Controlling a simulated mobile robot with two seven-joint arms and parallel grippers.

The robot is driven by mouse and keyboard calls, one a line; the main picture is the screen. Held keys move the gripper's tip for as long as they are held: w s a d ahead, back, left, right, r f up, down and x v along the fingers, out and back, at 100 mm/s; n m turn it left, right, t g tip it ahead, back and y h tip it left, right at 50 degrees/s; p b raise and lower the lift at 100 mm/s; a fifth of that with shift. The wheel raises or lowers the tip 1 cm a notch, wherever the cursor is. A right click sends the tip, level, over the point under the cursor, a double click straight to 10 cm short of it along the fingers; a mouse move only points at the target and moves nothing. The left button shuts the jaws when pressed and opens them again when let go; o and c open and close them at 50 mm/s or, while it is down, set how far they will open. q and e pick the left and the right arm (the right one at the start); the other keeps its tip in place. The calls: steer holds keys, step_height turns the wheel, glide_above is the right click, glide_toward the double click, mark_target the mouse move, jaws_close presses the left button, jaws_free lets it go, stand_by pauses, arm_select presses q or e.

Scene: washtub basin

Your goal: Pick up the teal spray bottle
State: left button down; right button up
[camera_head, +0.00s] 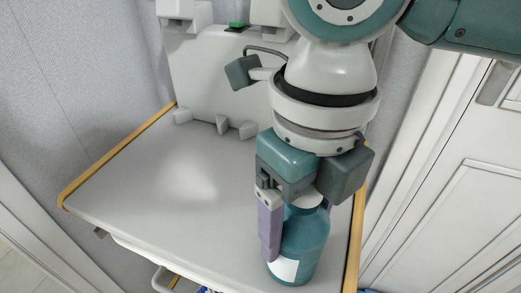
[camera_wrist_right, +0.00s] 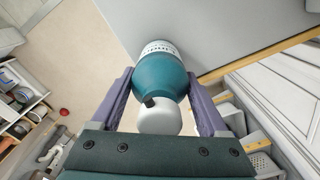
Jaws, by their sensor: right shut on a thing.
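The teal spray bottle (camera_head: 305,240) has a white label and stands near the front right of the grey tabletop (camera_head: 180,190). My right gripper (camera_head: 298,235) reaches down over it from above, with one purple finger along its left side; the other finger is mostly hidden. In the right wrist view the bottle (camera_wrist_right: 158,76) lies between the two purple fingers of the gripper (camera_wrist_right: 162,90), with its white cap (camera_wrist_right: 160,118) toward the palm. The gripper is shut on the bottle. I cannot tell whether the bottle's base touches the tabletop. My left gripper is not in view.
The tabletop has a wooden edge (camera_head: 355,230) on the right and another on the left. A white panel with small blocks stands at the back. A white door (camera_head: 440,200) is at the right. Most of the tabletop left of the bottle is clear.

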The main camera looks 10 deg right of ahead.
jaws_close()
steer(key=shift+r, duration=0.1)
